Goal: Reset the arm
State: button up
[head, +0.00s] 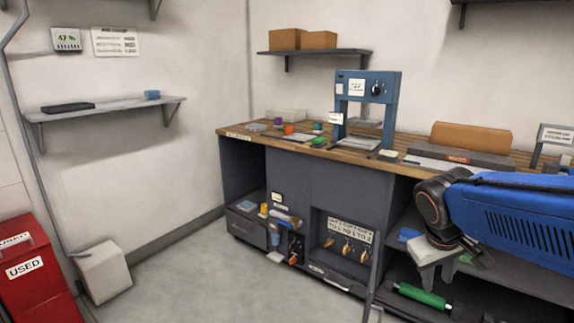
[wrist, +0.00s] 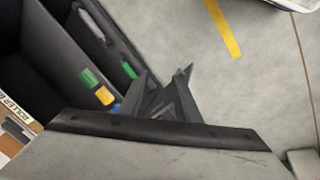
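My gripper (head: 438,277) hangs at the end of my blue arm, at the right of the head view, in front of the workbench's lower shelves. In the wrist view the gripper (wrist: 165,76) shows as two dark fingers with their tips apart. It looks open, and I see nothing held between the tips. Grey floor lies beyond the fingers in the wrist view.
The workbench (head: 345,157) carries a blue press (head: 366,100) and small coloured items. A green roller (head: 422,295) lies low near my gripper. A red bin (head: 38,282) stands at the left. The floor (head: 215,285) before the bench is clear.

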jog(key=s+a+f+m+t+y, duration=0.1)
jog(key=s+a, duration=0.1)
jog(key=s, duration=0.4)
jog(key=s+a+f+t+y, duration=0.1)
jog(key=s+a+y, duration=0.1)
jog(key=s, duration=0.4)
jog(key=shift+a+f+m, duration=0.2)
jog(key=shift+a+m, duration=0.2)
jog(key=shift+a, duration=0.1)
